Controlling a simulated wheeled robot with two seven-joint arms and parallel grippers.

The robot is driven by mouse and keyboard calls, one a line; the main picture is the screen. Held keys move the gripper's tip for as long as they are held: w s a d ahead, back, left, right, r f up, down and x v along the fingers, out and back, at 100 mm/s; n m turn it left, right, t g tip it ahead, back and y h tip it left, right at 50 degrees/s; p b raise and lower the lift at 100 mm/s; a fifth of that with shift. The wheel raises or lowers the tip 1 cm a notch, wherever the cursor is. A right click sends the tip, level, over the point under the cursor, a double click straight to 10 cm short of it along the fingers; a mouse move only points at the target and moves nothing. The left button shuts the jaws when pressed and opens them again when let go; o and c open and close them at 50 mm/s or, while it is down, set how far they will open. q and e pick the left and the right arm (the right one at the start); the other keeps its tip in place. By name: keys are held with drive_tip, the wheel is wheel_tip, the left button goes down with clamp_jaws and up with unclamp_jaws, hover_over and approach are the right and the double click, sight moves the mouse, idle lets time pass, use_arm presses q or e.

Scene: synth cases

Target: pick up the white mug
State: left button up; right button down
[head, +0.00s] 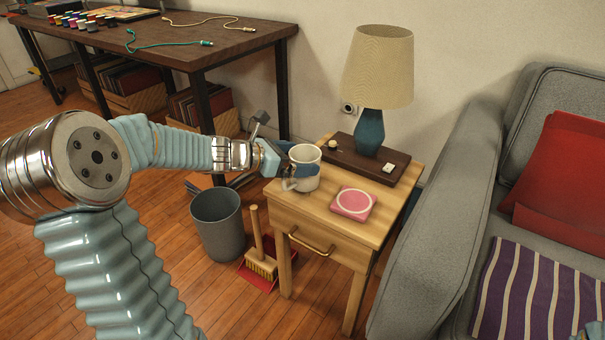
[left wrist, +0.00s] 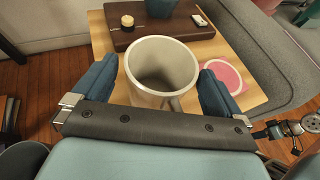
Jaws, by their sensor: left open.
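The white mug (head: 305,168) stands upright on the wooden side table, near its left back edge. In the left wrist view the mug (left wrist: 162,68) shows its open, empty-looking top, with its handle toward the camera. My left gripper (head: 284,168) is open at the mug. In the left wrist view the blue fingers of this gripper (left wrist: 157,78) stand on either side of the mug, with a gap visible on each side. Metal and dark parts at the lower right of the wrist view may be my right arm; its jaws are not clear.
The side table (head: 325,228) also holds a pink coaster (head: 353,203) and a dark board (head: 345,160) with a lamp (head: 371,130), a small jar and a white item. A grey bin (head: 218,225) and a brush stand left. A grey sofa (head: 440,250) is close on the right.

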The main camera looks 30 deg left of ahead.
use_arm(q)
drive_tip(key=c, duration=1.1)
drive_tip(key=shift+r, duration=0.1)
